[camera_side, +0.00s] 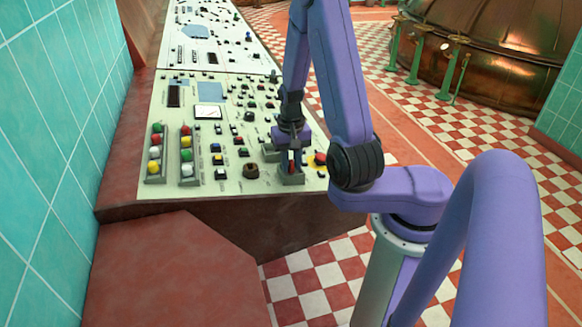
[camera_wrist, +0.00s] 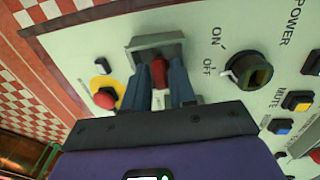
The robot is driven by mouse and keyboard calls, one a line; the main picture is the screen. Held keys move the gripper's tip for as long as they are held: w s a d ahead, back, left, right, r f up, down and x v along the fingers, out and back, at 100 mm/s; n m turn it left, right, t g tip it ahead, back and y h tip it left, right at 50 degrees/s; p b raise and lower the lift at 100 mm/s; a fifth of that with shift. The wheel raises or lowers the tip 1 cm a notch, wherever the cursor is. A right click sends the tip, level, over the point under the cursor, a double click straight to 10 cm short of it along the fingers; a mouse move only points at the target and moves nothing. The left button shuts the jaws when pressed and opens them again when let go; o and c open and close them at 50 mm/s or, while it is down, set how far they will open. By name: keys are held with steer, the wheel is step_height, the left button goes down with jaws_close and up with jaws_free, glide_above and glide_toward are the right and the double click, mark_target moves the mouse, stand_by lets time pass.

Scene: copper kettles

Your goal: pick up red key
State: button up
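The red key (camera_wrist: 159,73) stands in a grey holder (camera_wrist: 141,47) on the control panel. In the side view the key (camera_side: 291,168) shows small above its grey holder (camera_side: 291,179), near the panel's front edge. My gripper (camera_wrist: 160,80) is down at the panel with one finger on each side of the key. In the side view my gripper (camera_side: 291,158) points down, partly hiding the key.
A red button on a yellow plate (camera_wrist: 106,98) sits close to the left finger in the wrist view. A dark rotary knob marked ON and OFF (camera_wrist: 248,70) is on the right. Indicator columns (camera_side: 156,155) stand at left.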

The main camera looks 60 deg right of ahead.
jaws_close()
steer(key=shift+r, duration=0.1)
steer(key=shift+r, duration=1.4)
steer(key=s+a+r, duration=0.4)
steer(key=s+r, duration=0.6)
steer(key=s, duration=0.3)
steer(key=shift+s+a, duration=0.15)
steer(key=shift+a, duration=0.05)
